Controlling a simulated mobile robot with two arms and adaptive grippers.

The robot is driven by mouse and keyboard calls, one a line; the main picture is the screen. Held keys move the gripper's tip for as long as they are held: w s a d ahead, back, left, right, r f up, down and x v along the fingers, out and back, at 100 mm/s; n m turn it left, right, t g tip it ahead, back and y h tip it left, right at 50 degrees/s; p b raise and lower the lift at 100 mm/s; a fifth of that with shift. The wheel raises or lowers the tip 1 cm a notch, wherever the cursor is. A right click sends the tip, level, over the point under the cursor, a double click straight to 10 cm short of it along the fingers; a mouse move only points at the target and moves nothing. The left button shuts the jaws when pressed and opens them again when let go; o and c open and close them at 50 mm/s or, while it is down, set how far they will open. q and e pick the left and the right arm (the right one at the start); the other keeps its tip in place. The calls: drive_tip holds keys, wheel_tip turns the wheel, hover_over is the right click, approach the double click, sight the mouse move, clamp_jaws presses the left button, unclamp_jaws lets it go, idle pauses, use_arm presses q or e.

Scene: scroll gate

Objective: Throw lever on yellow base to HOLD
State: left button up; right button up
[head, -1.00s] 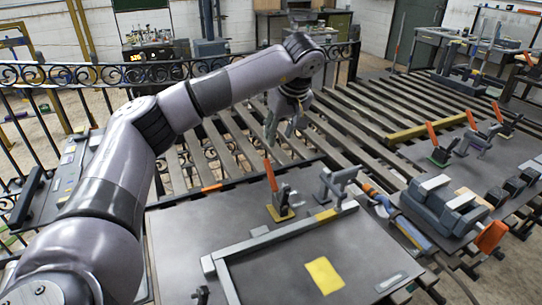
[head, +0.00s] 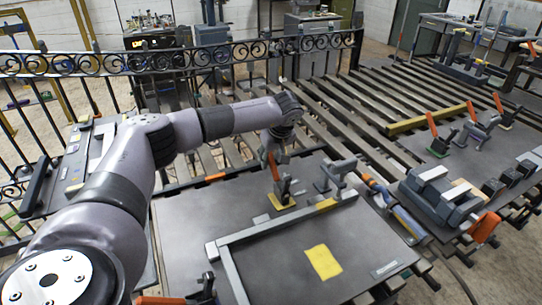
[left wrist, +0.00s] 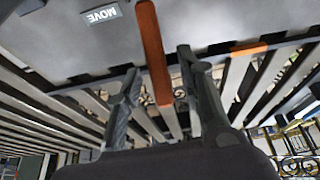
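The lever on the yellow base (head: 281,200) stands near the back edge of the grey plate, its orange handle (head: 272,165) pointing up and tilted slightly. My left gripper (head: 275,152) is at the upper end of this handle. In the left wrist view the orange handle (left wrist: 152,50) lies between the two fingers of my left gripper (left wrist: 158,65), with a visible gap on both sides. The gripper is open. A label reading MOVE (left wrist: 100,16) shows upside down on the plate there. No HOLD label can be read. My right gripper is not in view.
A grey T-handled clamp (head: 335,172) stands just right of the lever. A grey bar frame (head: 265,230) and a yellow square (head: 323,262) lie on the plate. Another orange-handled lever (head: 436,135) stands at right. A black scroll railing (head: 190,60) runs behind my arm.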

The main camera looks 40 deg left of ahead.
use_arm(q)
drive_tip(key=shift+a+f, duration=0.1)
drive_tip(key=shift+f, duration=0.2)
drive_tip(key=shift+c, duration=0.5)
clamp_jaws()
